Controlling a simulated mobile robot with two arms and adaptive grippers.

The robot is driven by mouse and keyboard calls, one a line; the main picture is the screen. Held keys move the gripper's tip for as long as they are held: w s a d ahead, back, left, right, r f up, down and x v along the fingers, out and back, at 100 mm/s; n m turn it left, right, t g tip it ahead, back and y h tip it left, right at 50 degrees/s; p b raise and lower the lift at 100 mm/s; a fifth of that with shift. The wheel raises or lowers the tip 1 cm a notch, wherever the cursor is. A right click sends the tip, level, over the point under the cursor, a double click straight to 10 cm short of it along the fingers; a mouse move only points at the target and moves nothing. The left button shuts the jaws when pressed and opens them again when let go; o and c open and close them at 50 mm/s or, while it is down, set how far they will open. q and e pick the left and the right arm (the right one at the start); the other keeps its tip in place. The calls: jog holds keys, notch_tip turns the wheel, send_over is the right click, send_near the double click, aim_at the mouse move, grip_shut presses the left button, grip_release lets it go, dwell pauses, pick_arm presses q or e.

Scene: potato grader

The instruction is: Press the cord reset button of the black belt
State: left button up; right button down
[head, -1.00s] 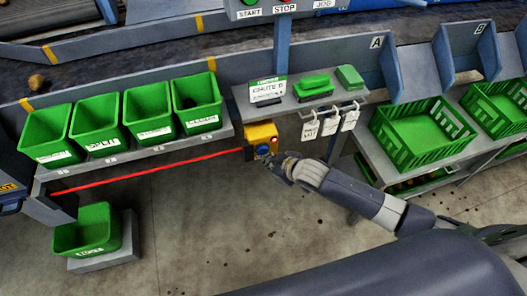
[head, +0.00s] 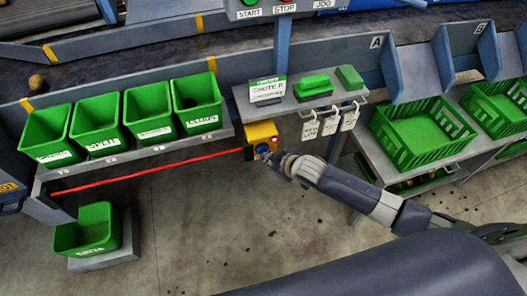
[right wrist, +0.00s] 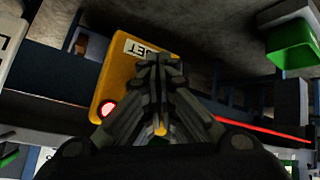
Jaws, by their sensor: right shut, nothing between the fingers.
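The yellow cord switch box (head: 261,132) is mounted below the end of the shelf in the head view, with a blue button (head: 262,149) on its front. The red pull cord (head: 150,170) runs left from it. My right gripper (head: 268,157) is shut and empty, its tips at the blue button; I cannot tell whether they touch. In the right wrist view the shut fingers (right wrist: 158,62) lie over the yellow box (right wrist: 117,78), just below a white label ending in "SET" (right wrist: 140,50). They hide the button there. A red lit round spot (right wrist: 108,108) shows beside them. My left gripper is out of view.
Green bins (head: 148,110) stand on a ledge left of the box. A shelf (head: 300,100) with a chute sign and hanging tags (head: 348,118) is above and right. Green crates (head: 425,130) stand farther right. The floor below the cord is mostly open around one green bin (head: 88,230).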

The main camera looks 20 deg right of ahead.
jog(key=shift+w, duration=0.3)
jog(key=shift+s, duration=0.1)
dwell(0.3)
jog(key=shift+s+p, duration=0.7)
jog(key=shift+s, duration=0.15)
jog(key=s+p, duration=0.3)
jog(key=s, duration=0.2)
jog(key=shift+d, duration=0.1)
dwell(0.3)
